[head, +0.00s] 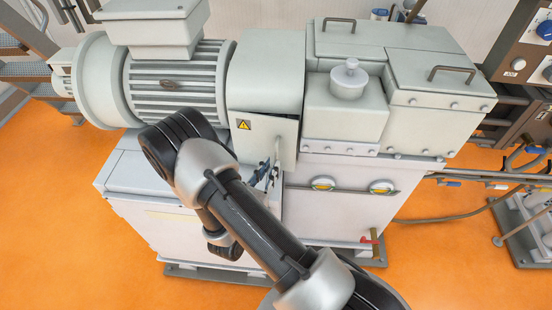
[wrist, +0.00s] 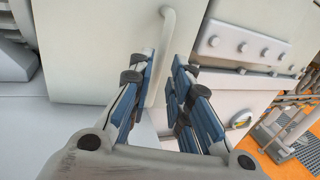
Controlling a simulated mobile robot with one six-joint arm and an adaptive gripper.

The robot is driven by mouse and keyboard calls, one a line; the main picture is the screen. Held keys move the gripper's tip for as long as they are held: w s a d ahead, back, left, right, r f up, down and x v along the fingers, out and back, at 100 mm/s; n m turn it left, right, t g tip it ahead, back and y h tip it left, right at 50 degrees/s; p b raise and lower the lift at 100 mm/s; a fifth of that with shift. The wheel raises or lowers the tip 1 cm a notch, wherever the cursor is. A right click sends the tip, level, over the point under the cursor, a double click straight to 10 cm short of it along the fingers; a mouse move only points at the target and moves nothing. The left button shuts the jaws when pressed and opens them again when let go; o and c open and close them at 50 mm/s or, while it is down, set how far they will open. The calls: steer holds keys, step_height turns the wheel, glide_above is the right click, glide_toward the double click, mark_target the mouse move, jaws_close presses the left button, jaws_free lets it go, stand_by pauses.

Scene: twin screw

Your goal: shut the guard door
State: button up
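The guard door (head: 262,137) is a pale grey panel with a yellow warning triangle, below the grey housing in the head view. It stands at an angle to the machine front, with an open gap beside it. The door panel (wrist: 95,50) fills the upper left of the wrist view. Its pale bar handle (wrist: 168,40) runs down between my gripper's (wrist: 163,70) blue-padded fingers. The fingers are on either side of the handle; whether both pads press on it cannot be told. In the head view my gripper (head: 266,172) is at the handle, partly hidden by my arm.
A ribbed motor (head: 175,80) is at the left and a bolted gearbox housing (head: 440,85) at the right. The white machine base (head: 335,205) carries two round gauges and a red-handled valve (head: 370,240). Hoses lie at the right. Orange floor (head: 80,215) is free at the left.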

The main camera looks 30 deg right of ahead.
mark_target(276, 158)
steer(key=x, duration=0.5)
steer(key=shift+w, duration=0.1)
steer(key=shift+c, duration=0.5)
jaws_close()
